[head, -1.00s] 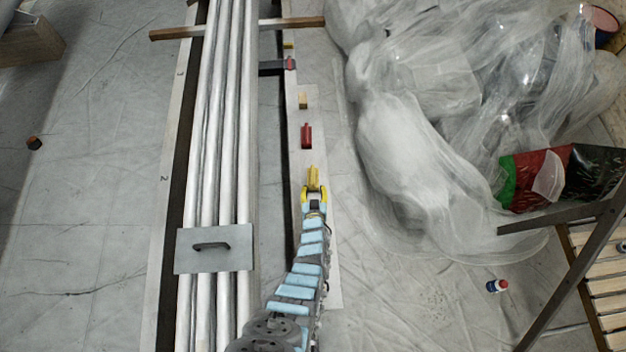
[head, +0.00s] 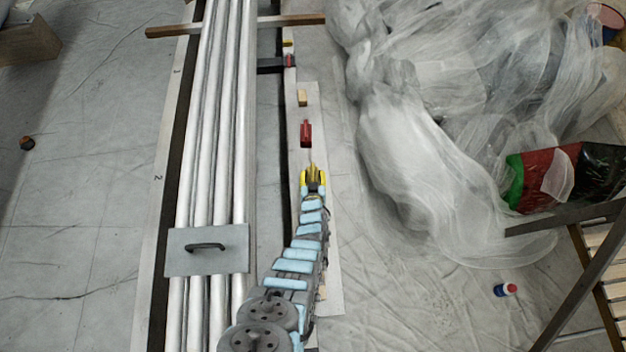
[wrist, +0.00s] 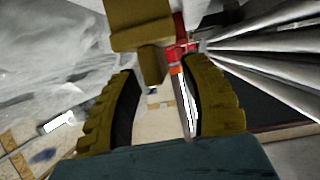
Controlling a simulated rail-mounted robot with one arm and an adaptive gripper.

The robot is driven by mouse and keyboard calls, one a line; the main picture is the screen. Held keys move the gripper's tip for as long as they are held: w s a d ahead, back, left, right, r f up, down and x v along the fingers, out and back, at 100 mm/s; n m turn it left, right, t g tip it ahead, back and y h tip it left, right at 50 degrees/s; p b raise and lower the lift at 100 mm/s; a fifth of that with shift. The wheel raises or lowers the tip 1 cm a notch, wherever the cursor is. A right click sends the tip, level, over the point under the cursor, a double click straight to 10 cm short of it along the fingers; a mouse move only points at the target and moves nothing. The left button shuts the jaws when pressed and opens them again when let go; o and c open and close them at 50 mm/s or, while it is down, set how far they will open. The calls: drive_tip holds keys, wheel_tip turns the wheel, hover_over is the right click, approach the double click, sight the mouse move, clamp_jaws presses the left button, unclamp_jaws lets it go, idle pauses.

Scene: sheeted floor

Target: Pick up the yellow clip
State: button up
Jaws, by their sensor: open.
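The yellow clip (head: 312,168) stands on the pale strip right of the pipes in the head view, mostly hidden by my gripper. In the wrist view the clip (wrist: 140,28) is a blocky olive-yellow shape at the top, its narrow lower part reaching down between the fingertips. My gripper (head: 313,174) is open, with one yellow finger on each side of the clip. In the wrist view my gripper (wrist: 160,75) shows a gap around the clip's narrow part. I cannot tell whether either finger touches it.
A red clip (head: 305,132) and a wooden block (head: 302,97) lie just beyond on the strip. Long pipes (head: 221,120) with a handled plate (head: 206,251) run along the left. Crumpled clear plastic (head: 405,170) lies right. A small bottle (head: 505,290) is on the floor.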

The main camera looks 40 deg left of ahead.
drive_tip(key=shift+b+x, duration=0.65)
drive_tip(key=shift+x, duration=0.45)
drive_tip(key=shift+s, duration=0.1)
drive_tip(key=shift+c, duration=0.2)
clamp_jaws()
